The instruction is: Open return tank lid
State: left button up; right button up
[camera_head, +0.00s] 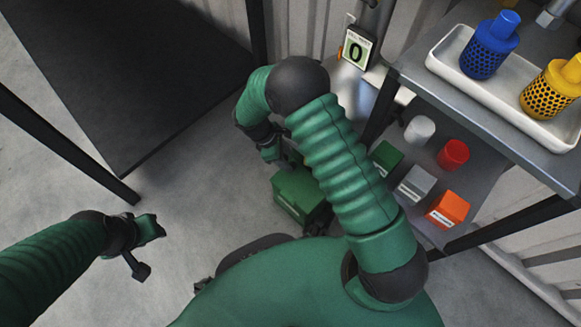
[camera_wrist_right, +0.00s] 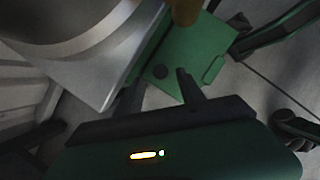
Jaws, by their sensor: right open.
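A green box with a white label, which looks like the return tank (camera_head: 299,193), stands low beside the shelf unit. Its top looks flat and shut in the head view, partly hidden by my right arm. In the right wrist view a green panel (camera_wrist_right: 190,58), apparently its lid, has a dark round knob and a small tab at its edge. My right gripper (camera_head: 284,156) is just beyond the box in the head view. Its two fingers (camera_wrist_right: 158,88) are apart and empty, pointing at the panel. My left gripper (camera_head: 143,243) hangs over bare floor, away from the box; its fingers are unclear.
A shelf unit (camera_head: 480,95) at the right holds a white tray (camera_head: 474,86) with blue and yellow canisters. Small coloured containers, including a red one (camera_head: 453,154), stand on its lower shelf. A dark table (camera_head: 130,70) is at upper left. Floor between is clear.

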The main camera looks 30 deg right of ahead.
jog(key=b+x, duration=0.1)
jog(key=x, duration=0.2)
jog(key=shift+d+f, duration=0.1)
jog(key=shift+f, duration=0.25)
jog(key=shift+s, duration=0.1)
grip_shut()
dwell(1.0)
